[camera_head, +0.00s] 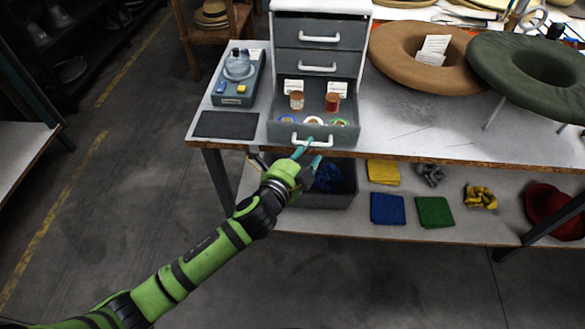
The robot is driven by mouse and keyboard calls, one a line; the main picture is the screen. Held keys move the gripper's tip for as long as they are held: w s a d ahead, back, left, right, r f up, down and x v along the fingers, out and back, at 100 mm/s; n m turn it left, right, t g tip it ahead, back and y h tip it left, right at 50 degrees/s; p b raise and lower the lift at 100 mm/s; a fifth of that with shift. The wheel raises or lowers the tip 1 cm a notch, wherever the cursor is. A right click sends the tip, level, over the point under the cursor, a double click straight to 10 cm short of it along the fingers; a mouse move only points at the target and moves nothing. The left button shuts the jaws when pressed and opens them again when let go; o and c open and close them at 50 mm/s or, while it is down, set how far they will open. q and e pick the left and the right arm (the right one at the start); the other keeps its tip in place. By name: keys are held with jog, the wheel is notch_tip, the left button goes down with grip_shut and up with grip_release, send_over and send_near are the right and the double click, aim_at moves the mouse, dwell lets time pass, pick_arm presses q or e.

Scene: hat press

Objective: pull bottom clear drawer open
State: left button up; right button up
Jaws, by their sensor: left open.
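A grey drawer cabinet (366,9) with a white frame stands on the table. Its bottom drawer (343,134) is pulled out, with small jars, coloured round items and white cards inside. The white handle (311,141) is on its front. Two upper drawers, the top one (341,35) and the middle one (341,63), are shut. My left gripper (308,155) is just below and in front of the bottom drawer's handle, its teal fingers apart. One fingertip overlaps the handle's left end; I cannot tell whether it touches. My right gripper is not in view.
A blue-grey device (232,95) and a dark mat (226,124) lie left of the drawer. The lower shelf (300,225) holds a dark bin (340,200) and folded cloths.

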pick_arm(q)
jog(key=v, duration=0.9)
jog(key=s+a+f+n+g+y, duration=0.2)
jog(key=a+f+n, duration=0.15)
jog(key=f, duration=0.65)
jog(key=s+a+f+n+g+y, duration=0.15)
jog(key=a+f, duration=0.25)
jog(key=f, duration=0.6)
jog(key=s+a+f+n+g+y, duration=0.15)
jog(key=a+f+n, duration=0.25)
jog(key=f, duration=0.5)
jog(key=s+a+f+n+g, duration=0.2)
jog(key=s+f, duration=0.4)
jog(key=s, duration=0.1)
jog(key=s+a+f+n+g, duration=0.2)
jog(key=s+a+f+n, duration=0.1)
jog(key=s+f, duration=0.4)
jog(key=s+f+n+g, duration=0.2)
jog(key=s+f, duration=0.1)
jog(key=s, duration=0.7)
jog(key=s+f+n+g+y, duration=0.1)
jog(key=s+f+n+g, duration=0.1)
jog(key=s, duration=0.8)
notch_tip(320, 180, down, 2)
jog(key=shift+a+f+n+g, duration=0.1)
jog(key=shift+a+n+g, duration=0.25)
jog(key=shift+n, duration=0.25)
